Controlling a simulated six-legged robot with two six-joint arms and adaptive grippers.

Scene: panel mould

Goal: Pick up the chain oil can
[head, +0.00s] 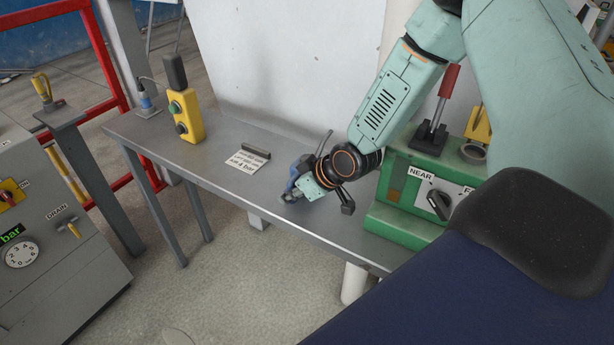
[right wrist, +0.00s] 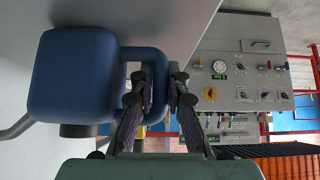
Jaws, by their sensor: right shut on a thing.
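The chain oil can is a blue can with a loop handle. In the right wrist view the can (right wrist: 75,75) lies at the left, its dark cap at its lower side and a grey spout at the left edge. In the head view only a little of the blue can (head: 303,166) shows behind my right gripper (head: 291,194), at the bench. In the right wrist view my right gripper (right wrist: 160,88) is shut on the can's handle, one finger passing through the loop. I cannot tell whether the can touches the bench. My left gripper is not in view.
The grey bench (head: 225,173) carries a yellow push-button box (head: 185,115) and a small sign (head: 247,160). A green control box (head: 405,195) with a red-handled lever (head: 449,81) stands right of my gripper. A grey cabinet (head: 60,270) stands left, across open floor.

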